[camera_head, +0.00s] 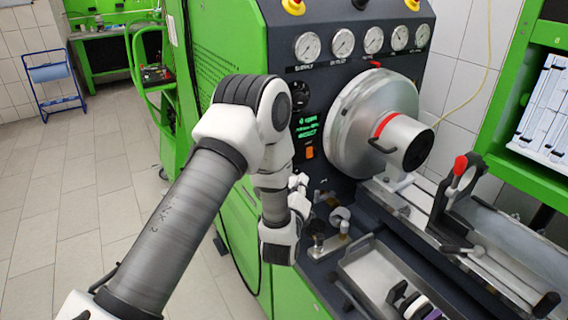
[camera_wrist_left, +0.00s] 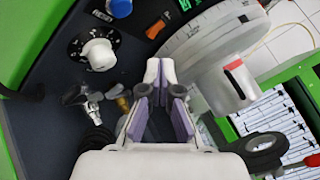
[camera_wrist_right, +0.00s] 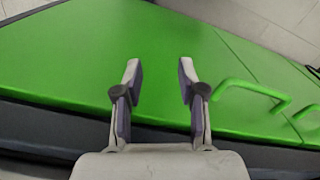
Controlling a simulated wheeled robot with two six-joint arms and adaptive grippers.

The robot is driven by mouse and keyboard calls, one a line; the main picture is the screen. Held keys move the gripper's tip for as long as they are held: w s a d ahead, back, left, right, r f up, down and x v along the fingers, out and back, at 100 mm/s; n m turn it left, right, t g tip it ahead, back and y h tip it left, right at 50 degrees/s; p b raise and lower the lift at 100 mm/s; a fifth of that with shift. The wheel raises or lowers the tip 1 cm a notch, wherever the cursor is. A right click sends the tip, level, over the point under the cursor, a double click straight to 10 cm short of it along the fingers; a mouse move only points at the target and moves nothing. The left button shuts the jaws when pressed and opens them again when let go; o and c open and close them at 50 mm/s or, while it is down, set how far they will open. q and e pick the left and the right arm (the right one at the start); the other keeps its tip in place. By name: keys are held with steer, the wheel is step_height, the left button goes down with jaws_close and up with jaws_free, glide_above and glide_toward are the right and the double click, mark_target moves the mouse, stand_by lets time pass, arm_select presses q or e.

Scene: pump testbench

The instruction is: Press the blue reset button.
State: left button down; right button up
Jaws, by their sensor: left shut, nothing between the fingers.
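The blue reset button (camera_wrist_left: 120,8) shows at the top edge of the left wrist view, on the dark panel above a white-centred dial. I cannot make it out in the head view, where my left arm covers part of the panel. My left gripper (camera_head: 301,180) is in front of the panel's lower part, left of the big metal drum. In the left wrist view its fingers (camera_wrist_left: 160,70) are together and empty, apart from the button, which lies up and left of the tips. My right gripper (camera_wrist_right: 159,71) is open and empty over a green surface.
An orange switch (camera_head: 309,153) sits on the panel, also in the left wrist view (camera_wrist_left: 157,27). The dial (camera_wrist_left: 98,53) is left of my fingers. The metal drum (camera_head: 365,125) stands to the right. Metal fittings (camera_head: 330,240) and a tray (camera_head: 372,272) lie below.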

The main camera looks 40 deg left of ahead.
arm_select(q)
steer(key=a, duration=0.1)
steer(key=w+a, duration=0.1)
steer(key=a, duration=0.1)
steer(key=w+a+p, duration=0.1)
steer(key=a, duration=0.1)
steer(key=shift+w, duration=0.15)
steer(key=shift+a, duration=0.15)
stand_by(1.1)
steer(key=shift+w+a+p, duration=0.15)
steer(key=shift+a+p, duration=0.15)
